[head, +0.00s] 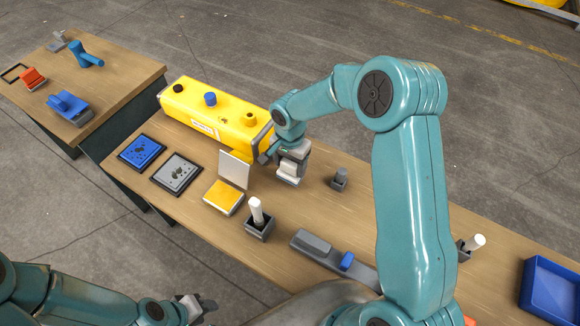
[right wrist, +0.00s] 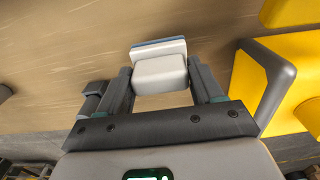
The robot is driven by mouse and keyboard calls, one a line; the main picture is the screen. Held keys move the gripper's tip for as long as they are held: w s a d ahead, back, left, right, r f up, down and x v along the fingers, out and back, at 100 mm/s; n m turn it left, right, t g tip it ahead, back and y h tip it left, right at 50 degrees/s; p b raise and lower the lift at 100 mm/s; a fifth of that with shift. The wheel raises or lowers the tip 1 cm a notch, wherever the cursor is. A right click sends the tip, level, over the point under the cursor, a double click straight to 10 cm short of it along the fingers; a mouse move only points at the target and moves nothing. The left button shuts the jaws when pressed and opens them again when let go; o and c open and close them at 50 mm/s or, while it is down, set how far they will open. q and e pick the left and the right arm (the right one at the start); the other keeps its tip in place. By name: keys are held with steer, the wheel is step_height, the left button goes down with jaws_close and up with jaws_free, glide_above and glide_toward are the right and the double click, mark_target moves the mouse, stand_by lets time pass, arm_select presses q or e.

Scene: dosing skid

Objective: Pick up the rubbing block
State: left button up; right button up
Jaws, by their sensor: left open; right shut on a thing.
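The rubbing block (right wrist: 160,74) is a pale grey-white block with a thin blue layer along its far edge. In the right wrist view it sits between both fingers of my right gripper (right wrist: 162,80), which is shut on it. In the head view my right gripper (head: 289,172) points down over the bench, right beside the yellow unit, and mostly hides the block. I cannot tell whether the block touches the bench top. My left gripper (head: 196,307) is open and empty, low at the bottom edge of the head view, in front of the bench.
The yellow unit (head: 222,112) stands close left of my right gripper. On the wooden bench (head: 200,222) are a yellow pad (head: 223,197) with an upright plate, a holder with a white stick (head: 257,214), a grey tool (head: 318,247) and a blue bin (head: 550,290).

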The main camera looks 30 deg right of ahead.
mark_target(289, 162)
step_height(289, 162, up, 18)
steer(key=p, duration=0.2)
steer(key=shift+f, duration=0.1)
steer(key=o, duration=0.5)
steer(key=c, duration=0.3)
steer(key=shift+w, duration=0.1)
